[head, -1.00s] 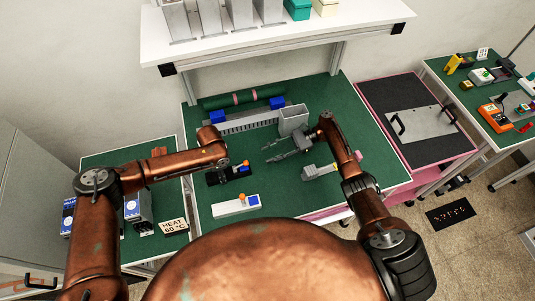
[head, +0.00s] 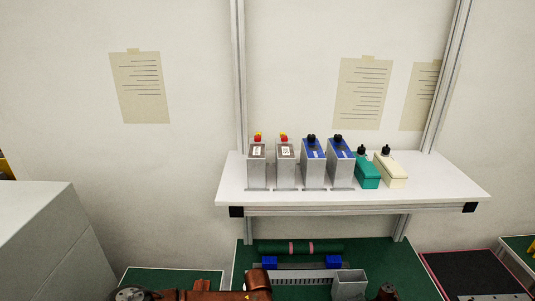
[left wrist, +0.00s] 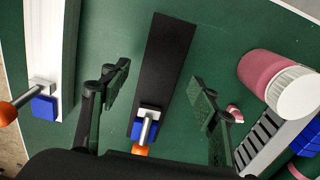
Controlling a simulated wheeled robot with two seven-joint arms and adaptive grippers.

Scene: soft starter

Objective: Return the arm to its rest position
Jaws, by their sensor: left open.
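My left arm (head: 215,295) shows as copper links along the bottom edge of the head view; its gripper is out of that frame. In the left wrist view my left gripper (left wrist: 160,98) is open, with its two fingers spread over the green bench top. A black strip (left wrist: 165,65) with a blue block and an orange knob lies below and between the fingers. Nothing is held. A small part of my right arm (head: 387,292) shows at the bottom of the head view; the right gripper is not seen.
A white shelf (head: 235,196) above the green bench (head: 410,270) bears several upright devices. A grey bin (head: 350,283) stands on the bench. In the left wrist view, a white block (left wrist: 42,50) lies left and a pink jar (left wrist: 262,78) with a white lid right.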

